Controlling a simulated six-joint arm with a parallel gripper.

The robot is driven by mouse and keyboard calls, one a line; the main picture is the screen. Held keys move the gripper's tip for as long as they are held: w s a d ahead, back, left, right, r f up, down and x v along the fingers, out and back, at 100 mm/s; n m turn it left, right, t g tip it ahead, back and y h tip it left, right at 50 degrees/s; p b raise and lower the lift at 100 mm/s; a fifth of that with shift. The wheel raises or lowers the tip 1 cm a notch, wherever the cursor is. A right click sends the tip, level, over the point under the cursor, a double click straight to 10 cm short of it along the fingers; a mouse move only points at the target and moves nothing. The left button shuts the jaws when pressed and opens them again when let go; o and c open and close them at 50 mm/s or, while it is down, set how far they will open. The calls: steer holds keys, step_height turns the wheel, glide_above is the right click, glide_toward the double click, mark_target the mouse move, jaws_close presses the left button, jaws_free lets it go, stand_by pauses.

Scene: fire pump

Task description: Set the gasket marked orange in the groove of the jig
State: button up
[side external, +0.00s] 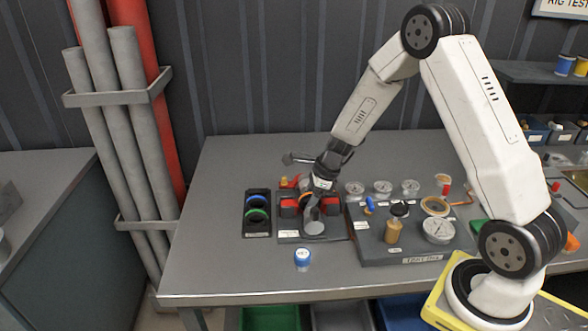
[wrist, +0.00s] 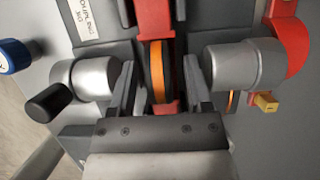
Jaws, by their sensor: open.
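My gripper (wrist: 159,82) is open at the coupling jig, with one finger on each side of a dark round part that carries an orange band (wrist: 158,68). This looks like the orange-marked gasket, seen nearly edge-on between red pieces of the jig. Whether it is fully in the groove, or touches a finger, I cannot tell. In the wrist view, silver cylinders flank the fingers.
A black rack (side external: 257,192) with blue, green and dark rings stands left of the jig. A blue-capped jar (side external: 302,259) is near the front edge. A raised grey board (side external: 380,252) with gauges and fittings is close on the right. The front left tabletop is clear.

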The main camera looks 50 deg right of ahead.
steer(key=shift+r, duration=0.15)
steer(key=v, duration=1.2)
steer(key=shift+a, duration=0.1)
stand_by(0.6)
steer(key=s+a+f+n+h, duration=0.1)
steer(key=s+a+n, duration=0.5)
steer(key=n, duration=0.7)
steer(key=s+a+f+n+h, duration=0.1)
steer(key=s+a+n, duration=0.5)
steer(key=n, duration=0.8)
steer(key=shift+s+g+h, duration=0.3)
steer(key=shift+s+h, duration=0.05)
steer(key=shift+h, duration=0.25)
